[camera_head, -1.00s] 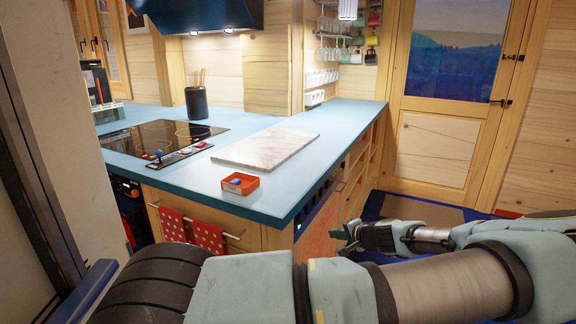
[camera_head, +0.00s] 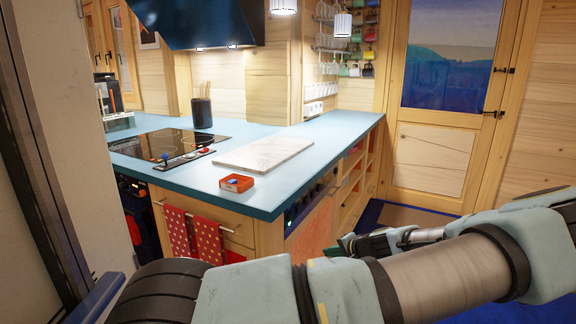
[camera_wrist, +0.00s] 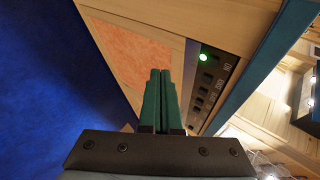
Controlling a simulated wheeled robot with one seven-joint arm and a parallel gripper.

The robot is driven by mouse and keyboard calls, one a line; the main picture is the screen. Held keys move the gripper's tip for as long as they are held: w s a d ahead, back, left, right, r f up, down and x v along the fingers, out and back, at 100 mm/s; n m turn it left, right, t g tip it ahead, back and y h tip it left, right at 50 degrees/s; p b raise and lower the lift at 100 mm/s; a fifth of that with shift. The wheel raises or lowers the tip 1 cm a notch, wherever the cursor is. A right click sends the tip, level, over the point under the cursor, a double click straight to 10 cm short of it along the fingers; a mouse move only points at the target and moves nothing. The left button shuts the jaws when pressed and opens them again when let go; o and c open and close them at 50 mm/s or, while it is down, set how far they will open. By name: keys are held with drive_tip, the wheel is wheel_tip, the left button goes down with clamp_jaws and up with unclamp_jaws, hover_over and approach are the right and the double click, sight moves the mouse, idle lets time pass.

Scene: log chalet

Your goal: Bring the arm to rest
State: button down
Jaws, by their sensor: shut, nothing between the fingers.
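My arm reaches across the lower right of the head view, folded back on itself. My gripper (camera_head: 338,248) shows small there, low in front of the counter's right end and partly hidden behind my arm. In the wrist view my gripper (camera_wrist: 160,80) has its two green fingers together with nothing between them. Beyond the fingers, in the wrist view, are an orange panel (camera_wrist: 130,62) and a dark control strip (camera_wrist: 212,85) with a green light.
A blue counter (camera_head: 240,195) holds a marble board (camera_head: 264,152), an orange-red tray (camera_head: 236,183) and a black cooktop (camera_head: 165,145). Red towels (camera_head: 190,232) hang on its front. A wooden door (camera_head: 432,155) stands behind. Blue floor (camera_wrist: 45,90) is open beside the counter.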

drive_tip(key=s+a+r+n+g, duration=0.1)
drive_tip(key=s+a+n+g, duration=0.5)
drive_tip(key=a, duration=0.5)
drive_tip(key=s+a+r+n+h, duration=0.1)
drive_tip(key=s+a+r+h, duration=0.1)
drive_tip(key=s+r, duration=0.2)
drive_tip(key=s+a+r+h, duration=0.2)
drive_tip(key=s+a+r, duration=0.1)
drive_tip(key=r, duration=0.5)
drive_tip(key=s+a+r+n+g+h, duration=0.1)
drive_tip(key=s+a+r+h, duration=0.1)
drive_tip(key=s+r, duration=0.4)
drive_tip(key=shift+a+r+n, duration=0.2)
drive_tip(key=shift+a+n, duration=0.1)
drive_tip(key=shift+a, duration=0.4)
